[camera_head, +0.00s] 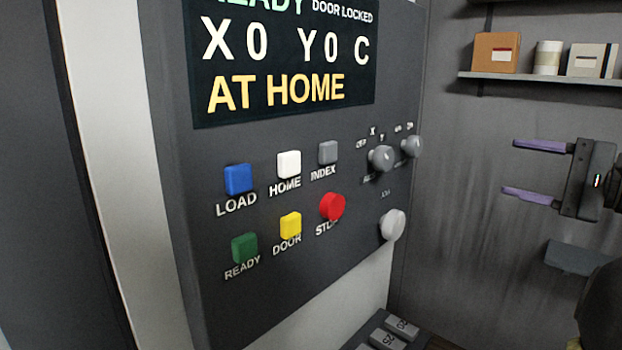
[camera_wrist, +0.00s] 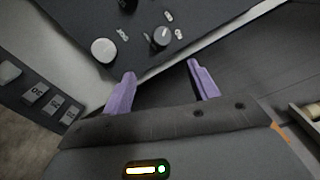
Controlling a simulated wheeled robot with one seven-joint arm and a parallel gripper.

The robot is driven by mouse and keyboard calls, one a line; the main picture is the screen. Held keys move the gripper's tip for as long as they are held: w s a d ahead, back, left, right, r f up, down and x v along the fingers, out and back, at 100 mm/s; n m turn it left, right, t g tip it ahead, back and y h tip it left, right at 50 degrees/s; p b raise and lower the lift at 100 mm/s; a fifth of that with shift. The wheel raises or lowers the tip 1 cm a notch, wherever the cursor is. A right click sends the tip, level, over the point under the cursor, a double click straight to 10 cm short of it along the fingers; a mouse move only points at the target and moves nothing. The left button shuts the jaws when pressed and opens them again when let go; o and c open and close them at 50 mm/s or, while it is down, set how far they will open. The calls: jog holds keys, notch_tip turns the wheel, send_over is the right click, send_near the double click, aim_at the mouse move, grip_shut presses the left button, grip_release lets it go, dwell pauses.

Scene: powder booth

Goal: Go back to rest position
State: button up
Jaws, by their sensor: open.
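My gripper (camera_head: 537,171) is at the right of the head view, to the right of the control panel and apart from it. Its two purple fingers are spread, with nothing between them. In the wrist view my gripper (camera_wrist: 160,83) is also open and empty, with the panel's lower knobs beyond the fingers. The dark control panel (camera_head: 290,240) fills the middle of the head view. Its display (camera_head: 290,60) reads "DOOR LOCKED", "X0 Y0 C" and "AT HOME".
The panel carries several coloured buttons, including red STOP (camera_head: 332,206), and a pale JOG knob (camera_head: 393,225). A wall shelf (camera_head: 540,79) at upper right holds a cardboard box (camera_head: 496,53). Numbered blocks (camera_head: 388,338) sit below the panel. Open space surrounds the fingers.

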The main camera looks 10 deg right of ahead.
jog(key=w+a+f+g+h+p, duration=0.2)
jog(key=w+a+f+g, duration=0.15)
jog(key=a+f, duration=0.5)
jog(key=w+a+f+g+h+p, duration=0.2)
jog(key=a+f+g, duration=0.25)
jog(key=f, duration=0.65)
jog(key=s+a+f+n+g+h+p, duration=0.3)
jog(key=s+a+f+n+h, duration=0.4)
jog(key=s+a+f+n, duration=0.3)
jog(key=a+f+n+p, duration=0.1)
jog(key=a+f+n, duration=0.2)
jog(key=f+n, duration=0.1)
jog(key=shift+s+f+n, duration=0.15)
jog(key=shift+f+n, duration=0.15)
jog(key=shift+f, duration=0.05)
